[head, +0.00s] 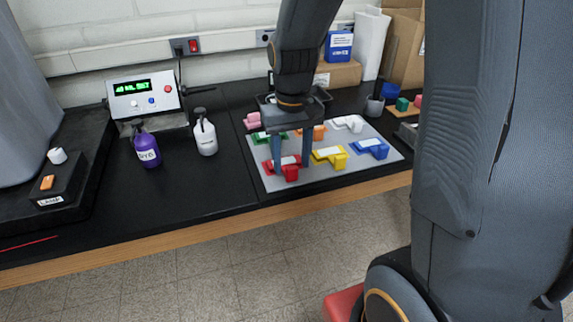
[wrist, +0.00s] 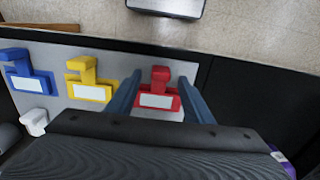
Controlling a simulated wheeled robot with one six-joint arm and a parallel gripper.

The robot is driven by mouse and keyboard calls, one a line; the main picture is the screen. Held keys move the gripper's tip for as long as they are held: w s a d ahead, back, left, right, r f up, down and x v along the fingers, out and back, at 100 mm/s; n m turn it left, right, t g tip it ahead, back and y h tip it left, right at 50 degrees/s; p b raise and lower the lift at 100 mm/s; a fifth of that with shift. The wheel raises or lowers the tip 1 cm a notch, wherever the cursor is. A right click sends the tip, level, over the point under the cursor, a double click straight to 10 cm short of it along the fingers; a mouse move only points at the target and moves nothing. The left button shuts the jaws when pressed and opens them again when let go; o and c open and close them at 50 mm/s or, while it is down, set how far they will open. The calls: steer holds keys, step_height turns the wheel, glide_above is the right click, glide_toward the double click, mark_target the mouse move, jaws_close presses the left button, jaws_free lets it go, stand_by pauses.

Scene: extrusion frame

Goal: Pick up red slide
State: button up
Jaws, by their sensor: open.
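The red slide (head: 291,172) lies at the front left of a grey mat (head: 335,178) on the black bench, with a white label on its flat part. In the wrist view the red slide (wrist: 160,76) shows between my two fingers. My gripper (head: 291,170) is open and points down over the slide, one finger on each side. In the wrist view my gripper (wrist: 164,92) holds nothing. Whether the fingertips touch the slide cannot be told.
A yellow slide (head: 330,158) and a blue slide (head: 373,149) lie to the right on the mat. Green (head: 262,138), orange (head: 319,132), pink (head: 252,120) and white (head: 348,123) pieces lie behind. A purple bottle (head: 146,148) and white bottle (head: 205,135) stand left.

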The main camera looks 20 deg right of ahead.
steer(key=shift+f, duration=1.25)
steer(key=shift+c, duration=0.2)
steer(key=c, duration=1.1)
